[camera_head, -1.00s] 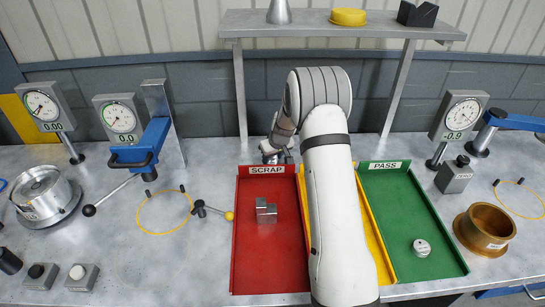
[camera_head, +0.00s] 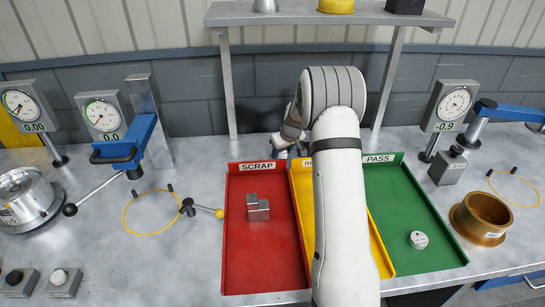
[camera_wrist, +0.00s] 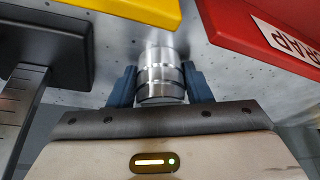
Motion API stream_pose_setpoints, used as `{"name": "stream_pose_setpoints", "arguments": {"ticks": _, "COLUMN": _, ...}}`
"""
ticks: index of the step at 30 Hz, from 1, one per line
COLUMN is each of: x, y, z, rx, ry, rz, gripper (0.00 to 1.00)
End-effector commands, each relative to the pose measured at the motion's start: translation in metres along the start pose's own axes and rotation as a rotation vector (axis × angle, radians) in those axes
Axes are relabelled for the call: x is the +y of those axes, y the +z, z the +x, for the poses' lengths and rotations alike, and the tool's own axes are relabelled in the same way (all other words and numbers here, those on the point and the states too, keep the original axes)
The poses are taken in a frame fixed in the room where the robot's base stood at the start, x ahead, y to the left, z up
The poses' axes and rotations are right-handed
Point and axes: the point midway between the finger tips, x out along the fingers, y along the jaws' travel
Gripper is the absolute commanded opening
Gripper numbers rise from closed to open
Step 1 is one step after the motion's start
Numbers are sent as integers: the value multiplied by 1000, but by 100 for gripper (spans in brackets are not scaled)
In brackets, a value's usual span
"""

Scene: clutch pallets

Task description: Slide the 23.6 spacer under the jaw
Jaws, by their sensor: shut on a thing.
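My gripper (camera_wrist: 160,88) is shut on a shiny ringed metal cylinder (camera_wrist: 160,72), held between its two blue fingers in the wrist view. No size marking is readable on it, so I cannot tell if it is the 23.6 spacer. In the head view my gripper is small and partly hidden behind my arm, just behind the red SCRAP tray (camera_head: 238,235). A dark block (camera_wrist: 45,40) with a graduated metal scale (camera_wrist: 18,105) is beside it at the left of the wrist view. I cannot tell which part is the jaw.
A stepped metal block (camera_head: 257,208) lies in the red tray. A yellow tray (camera_head: 302,205) and green PASS tray (camera_head: 440,250) stand to its right; the green one holds a small round part (camera_head: 418,240). A lever with a yellow knob (camera_head: 219,213) stands close left of the red tray.

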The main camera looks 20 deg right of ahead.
Motion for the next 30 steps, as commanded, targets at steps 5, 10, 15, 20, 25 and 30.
{"name": "stream_pose_setpoints", "arguments": {"ticks": 5, "x": 16, "y": 5, "z": 0, "rx": 1, "ry": -1, "rz": -4, "gripper": 11}}
{"name": "stream_pose_setpoints", "arguments": {"ticks": 10, "x": 24, "y": 8, "z": -1, "rx": -1, "ry": -4, "rz": -7, "gripper": 11}}
{"name": "stream_pose_setpoints", "arguments": {"ticks": 15, "x": 26, "y": 8, "z": -2, "rx": -1, "ry": -5, "rz": -11, "gripper": 11}}
{"name": "stream_pose_setpoints", "arguments": {"ticks": 20, "x": 27, "y": 8, "z": -3, "rx": -1, "ry": -4, "rz": -12, "gripper": 11}}
{"name": "stream_pose_setpoints", "arguments": {"ticks": 25, "x": 27, "y": 8, "z": -3, "rx": -1, "ry": -4, "rz": -12, "gripper": 50}}
{"name": "stream_pose_setpoints", "arguments": {"ticks": 30, "x": 27, "y": 8, "z": -3, "rx": 0, "ry": -3, "rz": -12, "gripper": 64}}
